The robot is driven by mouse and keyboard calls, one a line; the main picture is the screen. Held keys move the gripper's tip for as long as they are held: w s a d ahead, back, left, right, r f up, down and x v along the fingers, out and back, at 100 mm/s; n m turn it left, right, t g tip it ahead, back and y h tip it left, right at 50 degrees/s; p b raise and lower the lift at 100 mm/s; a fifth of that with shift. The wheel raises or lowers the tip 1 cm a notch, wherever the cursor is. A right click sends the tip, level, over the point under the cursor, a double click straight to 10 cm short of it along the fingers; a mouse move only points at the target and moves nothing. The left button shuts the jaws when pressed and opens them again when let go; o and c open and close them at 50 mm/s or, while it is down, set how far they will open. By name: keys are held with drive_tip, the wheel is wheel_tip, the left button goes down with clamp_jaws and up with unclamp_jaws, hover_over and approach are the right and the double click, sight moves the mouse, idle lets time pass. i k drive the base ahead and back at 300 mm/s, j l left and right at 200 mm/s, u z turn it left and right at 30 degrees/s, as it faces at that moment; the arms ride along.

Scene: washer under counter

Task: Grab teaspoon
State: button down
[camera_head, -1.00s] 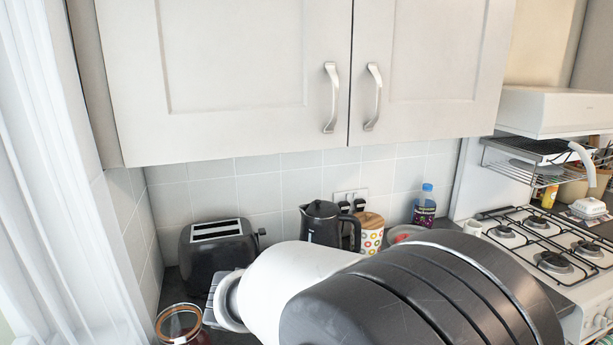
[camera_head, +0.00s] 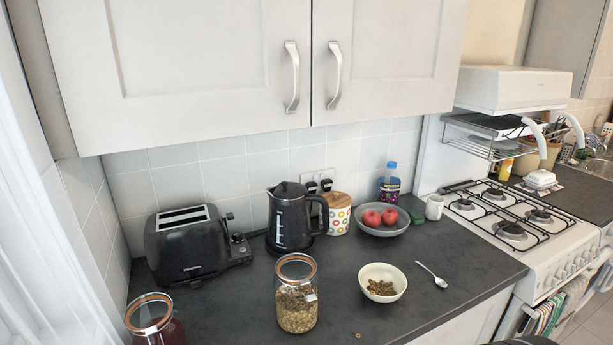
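The teaspoon (camera_head: 432,275) lies on the dark counter (camera_head: 345,262), just right of a cream bowl (camera_head: 397,273) and apart from it. It is small and silvery, with its handle pointing up-left and its bowl end toward the counter's front edge. The cream bowl holds some brown food. My gripper is not in view. A dark rounded shape at the bottom right edge may be part of my arm.
A jar of cereal (camera_head: 297,312) stands left of the bowl, with another jar (camera_head: 157,325) farther left. A toaster (camera_head: 186,245), black kettle (camera_head: 290,218) and apple bowl (camera_head: 384,232) line the back. The stove (camera_head: 520,230) is right. Cupboards (camera_head: 200,60) hang above.

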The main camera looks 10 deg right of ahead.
sight(441, 282)
drive_tip(key=i+l, duration=0.2)
drive_tip(key=l, duration=0.15)
drive_tip(key=i+l, duration=0.15)
drive_tip(key=l, duration=0.25)
drive_tip(key=i+l, duration=0.2)
drive_tip(key=l, duration=0.15)
drive_tip(key=i+l, duration=0.2)
drive_tip(key=l, duration=0.2)
drive_tip(key=i+l, duration=0.2)
drive_tip(key=l, duration=0.15)
drive_tip(key=i+l, duration=0.15)
drive_tip(key=l, duration=0.25)
drive_tip(key=i+u, duration=0.05)
